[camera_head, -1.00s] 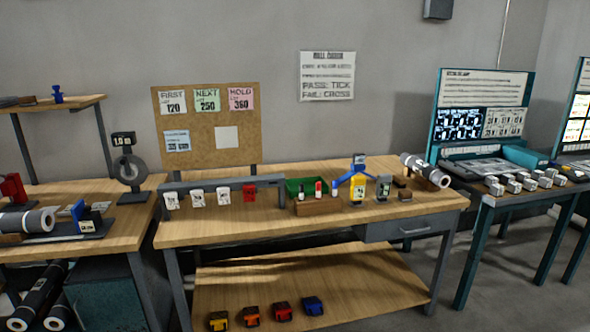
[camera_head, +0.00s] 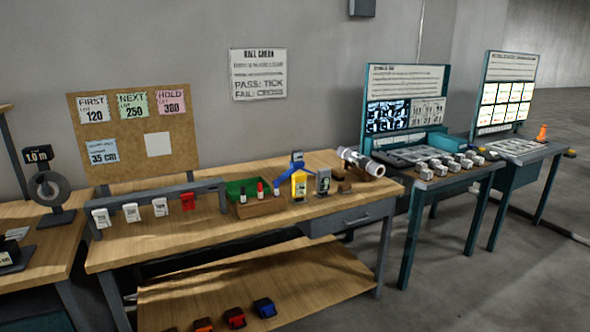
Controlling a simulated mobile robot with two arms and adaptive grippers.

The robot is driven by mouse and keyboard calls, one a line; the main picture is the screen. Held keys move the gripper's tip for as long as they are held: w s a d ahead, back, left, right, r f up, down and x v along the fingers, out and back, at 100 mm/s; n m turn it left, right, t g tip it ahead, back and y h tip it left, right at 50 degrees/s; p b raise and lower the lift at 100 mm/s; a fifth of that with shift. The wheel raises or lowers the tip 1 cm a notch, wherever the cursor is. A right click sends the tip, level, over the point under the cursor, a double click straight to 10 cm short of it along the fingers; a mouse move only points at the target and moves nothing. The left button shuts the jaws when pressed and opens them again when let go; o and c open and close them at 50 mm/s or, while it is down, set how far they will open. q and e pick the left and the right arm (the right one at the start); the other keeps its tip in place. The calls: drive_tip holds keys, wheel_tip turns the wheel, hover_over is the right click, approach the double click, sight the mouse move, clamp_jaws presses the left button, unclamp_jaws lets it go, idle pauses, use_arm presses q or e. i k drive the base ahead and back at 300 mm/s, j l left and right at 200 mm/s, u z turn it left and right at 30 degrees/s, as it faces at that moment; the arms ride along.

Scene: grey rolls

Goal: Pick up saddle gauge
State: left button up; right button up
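A blue piece with spread legs (camera_head: 297,158), which looks like the saddle gauge, stands near the back right of the middle wooden table (camera_head: 230,235). A yellow device (camera_head: 299,185) is right at its front; I cannot tell whether the two are joined. A grey device (camera_head: 323,181) stands just right of it. A grey roll (camera_head: 361,162) with a white end lies farther right on the same table. Neither of my grippers shows in the head view.
A green bin (camera_head: 241,188) and a wooden block with small bottles (camera_head: 260,205) sit left of the blue piece. White tags and a red one hang on a grey rail (camera_head: 160,193). Teal workstations (camera_head: 405,130) stand to the right. Open floor (camera_head: 465,285) lies front right.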

sight(296, 163)
drive_tip(key=u, duration=5.85)
drive_tip(key=z, duration=5.85)
drive_tip(key=i+l, duration=0.25)
drive_tip(key=i, duration=0.25)
